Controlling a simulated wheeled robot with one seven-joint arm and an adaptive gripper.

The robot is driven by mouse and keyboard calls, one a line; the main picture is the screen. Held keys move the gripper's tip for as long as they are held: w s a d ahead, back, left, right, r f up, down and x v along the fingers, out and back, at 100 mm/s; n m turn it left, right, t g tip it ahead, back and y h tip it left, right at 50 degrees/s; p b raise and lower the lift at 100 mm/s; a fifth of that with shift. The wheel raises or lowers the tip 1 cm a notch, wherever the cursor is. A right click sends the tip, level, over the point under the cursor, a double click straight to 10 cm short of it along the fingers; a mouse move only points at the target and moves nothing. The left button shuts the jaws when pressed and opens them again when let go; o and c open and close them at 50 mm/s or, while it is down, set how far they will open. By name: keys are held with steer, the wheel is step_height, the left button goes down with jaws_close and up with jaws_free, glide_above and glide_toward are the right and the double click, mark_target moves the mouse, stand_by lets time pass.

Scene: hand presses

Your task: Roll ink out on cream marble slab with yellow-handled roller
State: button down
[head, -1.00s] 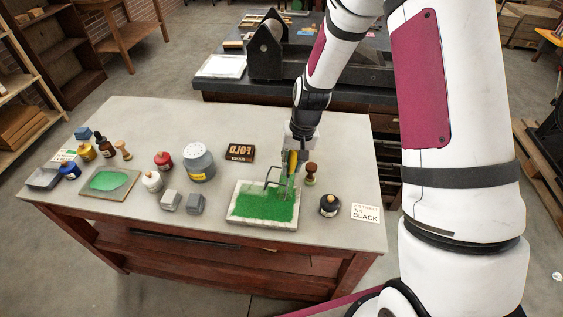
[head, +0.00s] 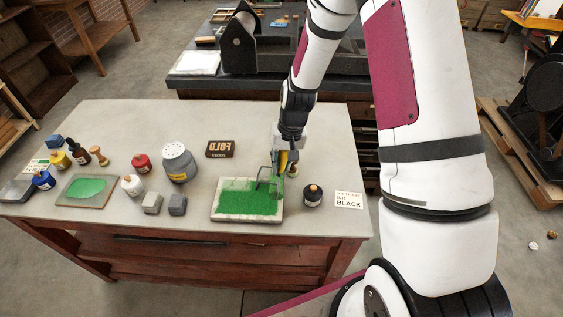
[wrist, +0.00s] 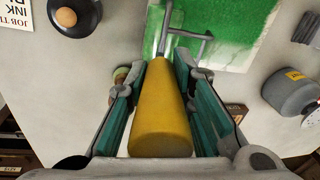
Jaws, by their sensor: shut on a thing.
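The cream marble slab (head: 246,218) lies flat on the table with green ink (head: 245,200) over most of its face. The ink is dense at the front and thinner and streaky towards the back. My gripper (head: 286,163) is shut on the yellow handle (wrist: 165,112) of the roller. The handle sits between both fingers in the wrist view. The roller's metal frame (head: 264,182) is over the slab's right part.
A wooden-handled tool (head: 293,170) stands close behind my gripper.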

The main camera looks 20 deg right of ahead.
steer(key=shift+f, duration=0.35)
stand_by(0.7)
steer(key=shift+w+a+f+b, duration=0.1)
steer(key=shift+w+a+b, duration=0.2)
steer(key=shift+a, duration=0.5)
steer(key=shift+w+a+b, duration=0.2)
steer(key=shift+w+a, duration=0.2)
steer(key=shift+a, duration=0.55)
steer(key=w+a+b, duration=0.1)
steer(key=w+a, duration=0.1)
steer(key=a, duration=0.4)
steer(key=shift+w+a+r+b, duration=0.2)
steer(key=shift+w+a+b, duration=0.1)
steer(key=shift+w, duration=0.1)
